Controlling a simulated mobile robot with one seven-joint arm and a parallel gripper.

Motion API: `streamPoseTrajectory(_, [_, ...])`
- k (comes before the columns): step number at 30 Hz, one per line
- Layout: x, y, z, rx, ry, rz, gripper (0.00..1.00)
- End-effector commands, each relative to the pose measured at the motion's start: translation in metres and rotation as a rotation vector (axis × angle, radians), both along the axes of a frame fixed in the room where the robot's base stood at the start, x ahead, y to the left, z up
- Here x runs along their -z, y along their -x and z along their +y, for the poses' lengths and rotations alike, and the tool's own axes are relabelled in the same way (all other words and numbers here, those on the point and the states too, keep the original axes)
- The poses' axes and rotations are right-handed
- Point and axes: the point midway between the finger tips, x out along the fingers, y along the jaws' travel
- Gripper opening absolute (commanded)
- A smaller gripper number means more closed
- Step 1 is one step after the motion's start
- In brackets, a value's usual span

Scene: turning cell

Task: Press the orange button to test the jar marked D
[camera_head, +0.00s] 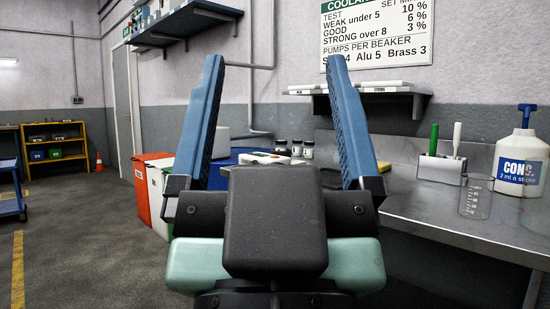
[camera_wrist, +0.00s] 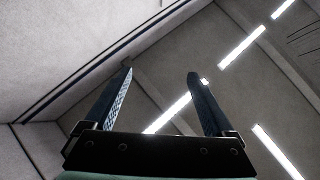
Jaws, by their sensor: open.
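My gripper (camera_head: 275,60) stands large in the middle of the head view, its two blue fingers pointing up and spread wide, with nothing between them. In the wrist view my gripper (camera_wrist: 160,73) is also open and empty, against the ceiling. Several small dark-and-white jars (camera_head: 296,148) stand behind it at the back of the bench; their letters are too small to read. A low white device (camera_head: 262,157) lies in front of them, partly hidden by my gripper. I cannot make out an orange button.
The steel bench (camera_head: 440,205) runs along the right. On it stand a white CONC. pump bottle (camera_head: 521,165), a clear beaker (camera_head: 476,198) and a holder (camera_head: 441,169) with green and white handled tools. A wall shelf (camera_head: 360,91) hangs above. Bins (camera_head: 142,190) stand left; the floor there is open.

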Motion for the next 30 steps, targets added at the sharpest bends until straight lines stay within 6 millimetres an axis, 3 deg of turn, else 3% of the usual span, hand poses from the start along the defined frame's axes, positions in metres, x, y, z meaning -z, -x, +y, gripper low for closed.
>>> streamPoseTrajectory(2, [0.0001, -0.0001, 0.0, 0.0, 0.0, 0.0, 0.72])
streamPoseTrajectory(14, [-0.0001, 0.0002, 0.0, 0.0, 0.0, -0.001, 0.0])
streamPoseTrajectory(30, [-0.0001, 0.0003, 0.0, 0.0, 0.0, -0.001, 0.0])
